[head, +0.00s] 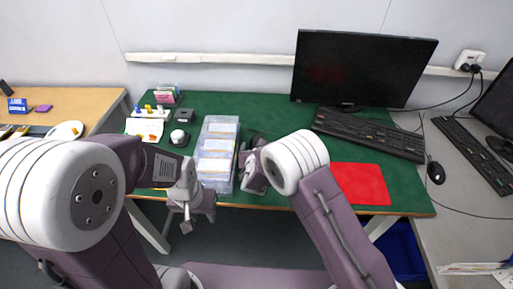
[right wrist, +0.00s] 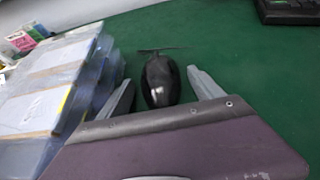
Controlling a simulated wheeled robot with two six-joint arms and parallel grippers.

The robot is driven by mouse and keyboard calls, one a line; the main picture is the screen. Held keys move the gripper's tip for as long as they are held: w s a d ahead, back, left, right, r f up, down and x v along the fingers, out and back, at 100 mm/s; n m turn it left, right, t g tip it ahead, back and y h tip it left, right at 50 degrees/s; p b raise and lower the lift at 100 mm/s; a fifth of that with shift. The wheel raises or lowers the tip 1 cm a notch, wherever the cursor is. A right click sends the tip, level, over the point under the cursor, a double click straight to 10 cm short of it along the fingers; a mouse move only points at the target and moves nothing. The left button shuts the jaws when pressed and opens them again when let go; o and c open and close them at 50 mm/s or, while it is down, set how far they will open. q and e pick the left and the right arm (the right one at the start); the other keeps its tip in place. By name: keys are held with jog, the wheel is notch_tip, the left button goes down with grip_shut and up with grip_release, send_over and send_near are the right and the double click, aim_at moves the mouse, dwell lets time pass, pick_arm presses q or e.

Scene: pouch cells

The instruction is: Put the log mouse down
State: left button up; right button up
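A black mouse (right wrist: 160,80) rests on the green mat in the right wrist view, between the two grey fingers of my right gripper (right wrist: 160,76). There are gaps between it and both fingers, so the gripper is open and not holding it. In the head view my right gripper (head: 248,160) is low over the mat, just right of the clear boxes; the mouse is mostly hidden there. My left gripper (head: 187,226) hangs in front of the table's front edge, and its finger opening is unclear. Another black mouse (head: 436,173) lies on the grey desk at right.
Clear plastic boxes (head: 216,146) stand close to the left of my right gripper. A keyboard (head: 368,134) and monitor (head: 362,68) stand behind to the right. A red mat (head: 361,184) lies on the green table (head: 410,195). The green surface between boxes and keyboard is mostly clear.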

jog(key=shift+r+p, duration=0.25)
jog(key=shift+p, duration=0.1)
jog(key=v, duration=1.2)
jog(key=shift+d+f, duration=0.1)
